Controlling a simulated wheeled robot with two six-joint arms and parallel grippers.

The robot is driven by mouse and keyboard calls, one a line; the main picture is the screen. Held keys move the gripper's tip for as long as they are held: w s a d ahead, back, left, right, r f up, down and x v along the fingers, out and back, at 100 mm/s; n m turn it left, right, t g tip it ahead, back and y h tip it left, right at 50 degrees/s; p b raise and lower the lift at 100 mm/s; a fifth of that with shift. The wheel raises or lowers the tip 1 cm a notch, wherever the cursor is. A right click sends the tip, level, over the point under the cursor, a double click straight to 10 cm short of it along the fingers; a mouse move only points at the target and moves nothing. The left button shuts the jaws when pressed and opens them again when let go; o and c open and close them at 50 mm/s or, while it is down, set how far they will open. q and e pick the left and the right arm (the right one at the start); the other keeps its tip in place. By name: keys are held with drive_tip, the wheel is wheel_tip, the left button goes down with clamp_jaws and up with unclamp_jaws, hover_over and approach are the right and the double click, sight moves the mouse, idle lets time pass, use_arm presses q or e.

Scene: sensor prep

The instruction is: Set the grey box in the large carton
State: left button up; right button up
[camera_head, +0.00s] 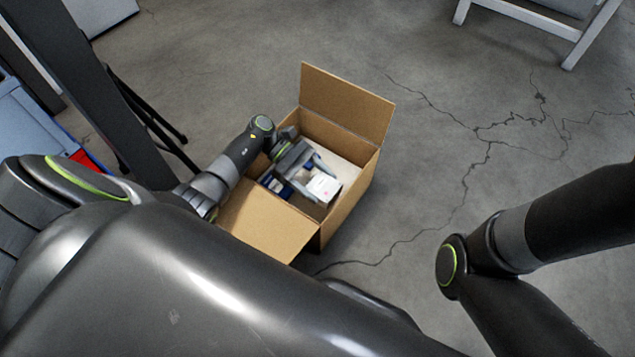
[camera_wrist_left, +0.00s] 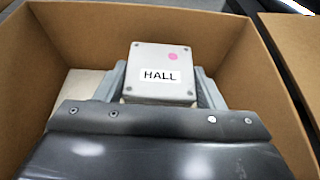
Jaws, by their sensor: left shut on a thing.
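The large carton (camera_head: 347,194) stands open on the floor in the middle of the head view, its flaps folded out. My left arm reaches over its left side, and my left gripper (camera_head: 312,181) is inside the carton. The gripper is shut on the grey box (camera_head: 324,187), a pale box with a white label. In the left wrist view the grey box (camera_wrist_left: 160,73) sits between the two fingers, its label reading "HALL" beside a pink dot. Carton walls surround it there. Whether the box touches the carton bottom cannot be told. My right gripper is out of view.
Blue-and-white items (camera_head: 275,184) lie in the carton left of the grey box. A white-legged piece of furniture (camera_head: 540,25) stands at the top right. The cracked concrete floor right of the carton is clear.

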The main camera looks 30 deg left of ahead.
use_arm(q)
drive_tip(key=o, duration=1)
drive_tip(key=shift+s+f, duration=0.1)
drive_tip(key=shift+r+p, duration=0.8)
drive_tip(key=shift+p, duration=0.4)
drive_tip(key=v, duration=0.7)
drive_tip(key=shift+a+f, duration=0.15)
drive_tip(key=shift+a, duration=0.1)
